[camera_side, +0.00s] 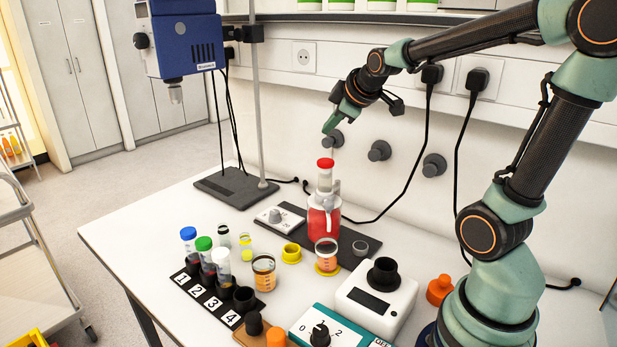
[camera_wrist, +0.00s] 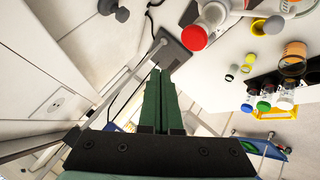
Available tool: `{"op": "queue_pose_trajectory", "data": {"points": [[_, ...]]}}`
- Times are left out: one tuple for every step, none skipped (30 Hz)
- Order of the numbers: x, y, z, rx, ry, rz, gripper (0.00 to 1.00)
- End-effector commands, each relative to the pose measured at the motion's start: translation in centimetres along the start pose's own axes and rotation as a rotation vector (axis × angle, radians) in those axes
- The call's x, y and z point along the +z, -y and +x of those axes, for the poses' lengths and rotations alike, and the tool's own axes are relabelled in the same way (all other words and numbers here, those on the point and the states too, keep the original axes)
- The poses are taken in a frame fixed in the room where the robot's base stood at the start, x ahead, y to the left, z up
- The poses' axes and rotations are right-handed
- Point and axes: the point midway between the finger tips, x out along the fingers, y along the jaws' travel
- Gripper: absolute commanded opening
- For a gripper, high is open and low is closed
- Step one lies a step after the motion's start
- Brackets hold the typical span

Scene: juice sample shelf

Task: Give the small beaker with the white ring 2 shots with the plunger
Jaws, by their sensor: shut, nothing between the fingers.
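The dispenser bottle (camera_side: 323,222) holds red liquid and stands on a dark mat. Its red-topped plunger (camera_side: 325,163) stands up; the red top also shows in the wrist view (camera_wrist: 194,37). My gripper (camera_side: 329,130) is shut and empty, just above the plunger top in the side view, apart from it. Its green fingers lie together in the wrist view (camera_wrist: 160,75). A clear beaker (camera_side: 326,250) stands in front of the bottle with a yellow ring at its base. Another beaker (camera_side: 263,272) holds orange liquid. I cannot clearly make out a white ring on either.
A loose yellow ring (camera_side: 291,252) and small vials (camera_side: 246,246) stand nearby. A numbered rack (camera_side: 217,303) holds capped tubes. A white device (camera_side: 376,300) and a teal dial box (camera_side: 345,333) are at the front. A stand pole (camera_side: 257,100) rises behind.

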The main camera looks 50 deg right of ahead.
Motion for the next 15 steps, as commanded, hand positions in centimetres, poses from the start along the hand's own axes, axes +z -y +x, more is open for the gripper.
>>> {"op": "queue_pose_trajectory", "data": {"points": [[0.0,0.0,0.0,0.000,0.000,0.000,0.00],[0.0,0.0,0.0,0.000,0.000,0.000,0.00],[0.0,0.0,0.0,0.000,0.000,0.000,0.00],[0.0,0.0,0.0,0.000,0.000,0.000,0.00],[0.0,0.0,0.0,0.000,0.000,0.000,0.00],[-0.1,-0.1,-0.1,0.001,-0.001,0.000,0.00],[-0.2,-0.3,-0.3,0.002,-0.001,0.000,0.00],[-0.5,-0.6,-0.5,0.003,-0.002,0.000,0.00],[-0.8,-1.0,-1.0,0.005,-0.003,0.000,0.00],[-1.1,-1.3,-1.4,0.005,-0.003,0.000,0.00],[-1.3,-1.6,-1.8,0.005,-0.002,0.000,0.00],[-1.5,-1.9,-2.2,0.006,-0.002,0.000,0.00],[-1.6,-2.0,-2.4,0.004,-0.001,0.000,0.00],[-1.7,-2.2,-2.5,0.004,0.000,0.000,0.00],[-1.8,-2.2,-2.7,0.003,0.001,0.000,0.00]]}}
